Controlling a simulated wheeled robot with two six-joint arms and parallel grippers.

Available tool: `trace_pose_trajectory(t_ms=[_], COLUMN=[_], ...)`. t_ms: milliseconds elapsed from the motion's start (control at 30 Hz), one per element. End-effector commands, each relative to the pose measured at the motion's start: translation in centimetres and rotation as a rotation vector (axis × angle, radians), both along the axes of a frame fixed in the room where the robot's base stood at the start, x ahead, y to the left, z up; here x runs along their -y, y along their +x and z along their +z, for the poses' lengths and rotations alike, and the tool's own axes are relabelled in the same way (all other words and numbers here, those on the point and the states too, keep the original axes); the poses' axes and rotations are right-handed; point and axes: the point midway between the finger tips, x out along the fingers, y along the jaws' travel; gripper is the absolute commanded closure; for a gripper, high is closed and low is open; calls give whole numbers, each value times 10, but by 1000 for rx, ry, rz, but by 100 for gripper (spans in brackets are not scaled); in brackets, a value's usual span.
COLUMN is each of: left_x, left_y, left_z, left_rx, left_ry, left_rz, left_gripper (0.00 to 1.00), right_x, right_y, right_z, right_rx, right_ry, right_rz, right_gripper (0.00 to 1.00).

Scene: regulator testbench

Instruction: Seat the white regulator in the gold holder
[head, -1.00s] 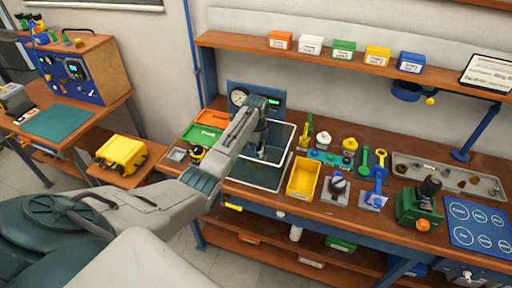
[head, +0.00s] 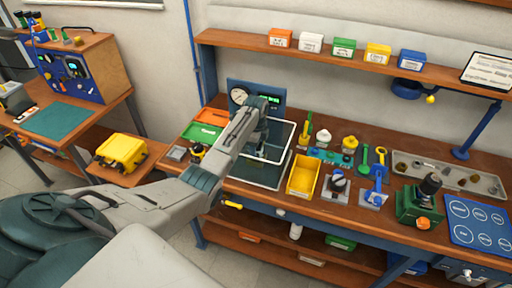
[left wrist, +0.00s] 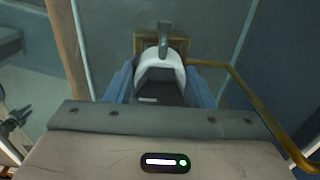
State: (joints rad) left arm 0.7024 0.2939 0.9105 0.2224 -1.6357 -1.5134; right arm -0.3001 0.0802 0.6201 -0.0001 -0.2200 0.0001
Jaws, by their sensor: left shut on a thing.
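A gold block, which looks like the gold holder (left wrist: 142,44), shows right behind the regulator. The regulator overlaps it in this view, and I cannot tell whether they touch or whether it is seated. My right gripper is not in view.
A gold pipe (left wrist: 245,94) runs close to the right finger. The gauge panel (head: 271,98) stands behind the gripper. A yellow bin (head: 303,174), a black knob part (head: 338,185) and a green device (head: 419,205) stand to the right. Green and orange trays lie left.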

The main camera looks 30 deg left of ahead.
Motion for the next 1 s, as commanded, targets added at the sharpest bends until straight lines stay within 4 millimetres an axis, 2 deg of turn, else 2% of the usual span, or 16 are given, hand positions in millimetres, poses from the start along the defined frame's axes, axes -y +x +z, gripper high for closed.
trace_pose_trajectory(t_ms=[600, 633, 700, 733, 933, 1000], left_x=[0, 0, 0, 0, 0, 0], left_y=[1, 1, 1, 1, 0, 0], left_z=[-2, -2, -2, -2, -3, -4], left_rx=[3, 3, 2, 2, 1, -1], left_ry=[1, 1, 0, 0, 0, 0], left_rz=[0, 0, 0, 0, 0, 0], left_gripper=[92, 46, 32, 26, 26, 15], right_x=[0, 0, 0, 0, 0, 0], right_y=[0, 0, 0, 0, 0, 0], right_z=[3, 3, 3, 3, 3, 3], right_rx=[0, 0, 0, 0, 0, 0], right_ry=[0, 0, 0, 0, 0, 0], right_rz=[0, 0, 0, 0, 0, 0], right_gripper=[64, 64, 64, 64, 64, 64])
